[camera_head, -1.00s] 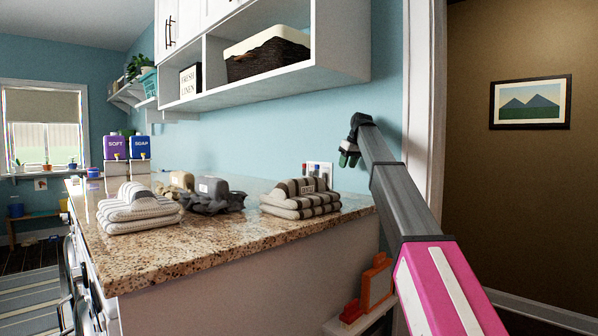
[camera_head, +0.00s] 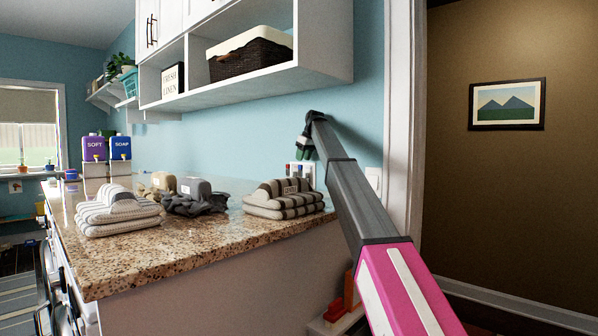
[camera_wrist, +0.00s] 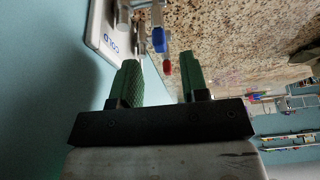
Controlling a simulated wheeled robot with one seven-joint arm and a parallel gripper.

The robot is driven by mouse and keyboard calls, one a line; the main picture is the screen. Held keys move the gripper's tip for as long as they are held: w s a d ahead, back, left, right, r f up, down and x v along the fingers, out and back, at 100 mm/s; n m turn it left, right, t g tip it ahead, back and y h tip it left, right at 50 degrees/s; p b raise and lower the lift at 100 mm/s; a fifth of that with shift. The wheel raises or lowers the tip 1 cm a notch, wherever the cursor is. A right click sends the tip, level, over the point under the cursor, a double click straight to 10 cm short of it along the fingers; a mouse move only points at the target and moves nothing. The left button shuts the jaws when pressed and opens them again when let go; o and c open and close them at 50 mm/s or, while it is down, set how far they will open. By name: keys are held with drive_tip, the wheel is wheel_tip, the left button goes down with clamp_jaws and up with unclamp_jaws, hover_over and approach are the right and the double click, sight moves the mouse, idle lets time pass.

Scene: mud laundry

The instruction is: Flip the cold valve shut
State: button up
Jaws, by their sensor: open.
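The white valve box (camera_head: 300,170) is on the blue wall behind the counter. In the wrist view its panel (camera_wrist: 101,27) carries blue "COLD" lettering. A blue valve handle (camera_wrist: 158,40) and a red tip (camera_wrist: 167,68) show beyond my fingers. My gripper (camera_head: 302,152) is in front of the box's upper part in the head view. In the wrist view my gripper (camera_wrist: 160,78) has its green fingers apart with nothing between them. The blue handle is ahead of the gap, apart from both fingers. How far the handle is turned is unclear.
The granite counter (camera_head: 180,243) holds striped towels (camera_head: 283,200), grey cloths (camera_head: 197,198) and more folded towels (camera_head: 118,214) left of the box. A white shelf unit (camera_head: 320,75) hangs above. A door frame (camera_head: 403,120) stands right of my arm.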

sight(299, 170)
drive_tip(key=x, duration=0.7)
drive_tip(key=shift+r, duration=0.1)
clamp_jaws()
